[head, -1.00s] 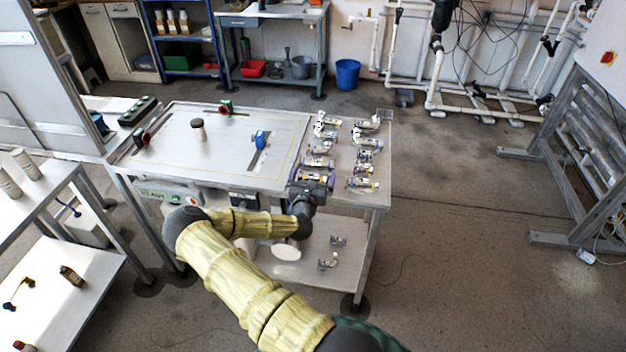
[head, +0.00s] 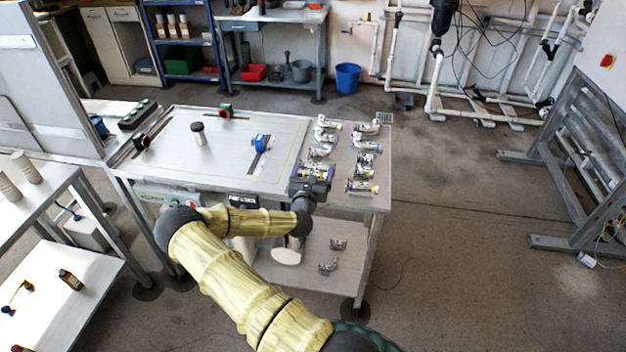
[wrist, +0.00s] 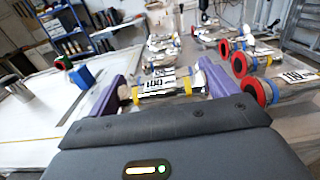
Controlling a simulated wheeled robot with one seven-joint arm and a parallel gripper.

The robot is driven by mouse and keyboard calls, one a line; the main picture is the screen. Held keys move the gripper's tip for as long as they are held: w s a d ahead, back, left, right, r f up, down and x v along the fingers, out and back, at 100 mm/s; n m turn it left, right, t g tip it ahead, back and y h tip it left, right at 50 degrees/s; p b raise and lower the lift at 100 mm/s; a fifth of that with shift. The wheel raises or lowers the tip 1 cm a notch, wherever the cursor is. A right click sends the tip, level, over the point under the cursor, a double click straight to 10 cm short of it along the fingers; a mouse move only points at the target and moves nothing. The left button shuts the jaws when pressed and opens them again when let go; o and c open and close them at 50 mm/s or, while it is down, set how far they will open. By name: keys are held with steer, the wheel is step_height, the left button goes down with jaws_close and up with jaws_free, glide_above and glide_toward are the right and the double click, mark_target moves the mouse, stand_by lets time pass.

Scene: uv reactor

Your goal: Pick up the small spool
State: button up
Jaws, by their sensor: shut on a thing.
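The small spool (wrist: 160,88) is a short metal pipe piece with a white numbered label and yellow bands. It lies crosswise between the purple fingers of my gripper (wrist: 166,90) in the wrist view, which are shut on it. In the head view my gripper (head: 313,177) is over the near part of the table's right section, and it hides most of the spool. I cannot tell whether the spool touches the table.
Several other pipe pieces lie close by, including one with a red end (wrist: 262,92) to the right. The table (head: 372,206) has a blue clamp (head: 261,142) and a dark-topped cylinder (head: 198,134) on its left part.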

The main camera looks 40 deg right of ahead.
step_height(320, 180, up, 7)
steer(key=shift+f, duration=0.1)
